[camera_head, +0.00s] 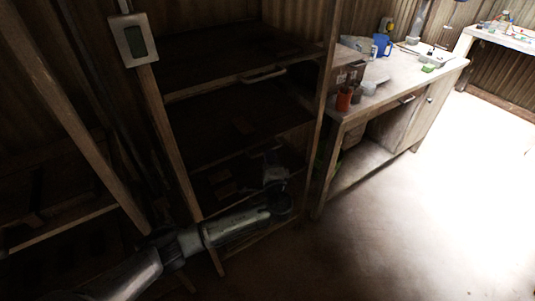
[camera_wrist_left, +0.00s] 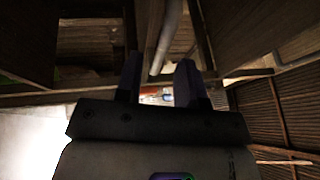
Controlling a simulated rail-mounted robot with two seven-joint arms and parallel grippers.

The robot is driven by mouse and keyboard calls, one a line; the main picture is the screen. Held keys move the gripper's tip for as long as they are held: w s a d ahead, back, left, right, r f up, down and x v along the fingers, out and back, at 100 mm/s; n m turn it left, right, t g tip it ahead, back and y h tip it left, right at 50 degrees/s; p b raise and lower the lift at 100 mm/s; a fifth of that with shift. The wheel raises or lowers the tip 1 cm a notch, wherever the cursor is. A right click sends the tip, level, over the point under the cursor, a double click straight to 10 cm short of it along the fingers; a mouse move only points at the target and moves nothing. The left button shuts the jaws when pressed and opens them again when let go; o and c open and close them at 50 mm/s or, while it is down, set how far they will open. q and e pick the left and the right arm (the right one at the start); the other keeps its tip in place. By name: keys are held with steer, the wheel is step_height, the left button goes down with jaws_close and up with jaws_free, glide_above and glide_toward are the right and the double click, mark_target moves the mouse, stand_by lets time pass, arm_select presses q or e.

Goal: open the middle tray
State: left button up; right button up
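A dark wooden rack stands at the left middle of the head view. Its upper tray has a pale bar handle (camera_head: 263,75) on the front edge. Below it is another level, apparently the middle tray (camera_head: 230,157), with a thin wooden front edge; no handle shows clearly there. My left gripper (camera_head: 272,162) is just in front of and below that edge, dim and pointing up. In the left wrist view its two fingers (camera_wrist_left: 160,82) are apart, and a pale bar (camera_wrist_left: 168,38) shows in line with the gap. I cannot tell whether it touches them. My right gripper is not in view.
A grey-framed panel (camera_head: 134,40) is on the rack's left post. The sunlit floor (camera_head: 440,210) at the right is clear.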

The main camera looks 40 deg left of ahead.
arm_select(q)
steer(key=shift+b+x, duration=0.3)
steer(key=shift+x, duration=1.4)
steer(key=shift+c, duration=0.4)
jaws_close()
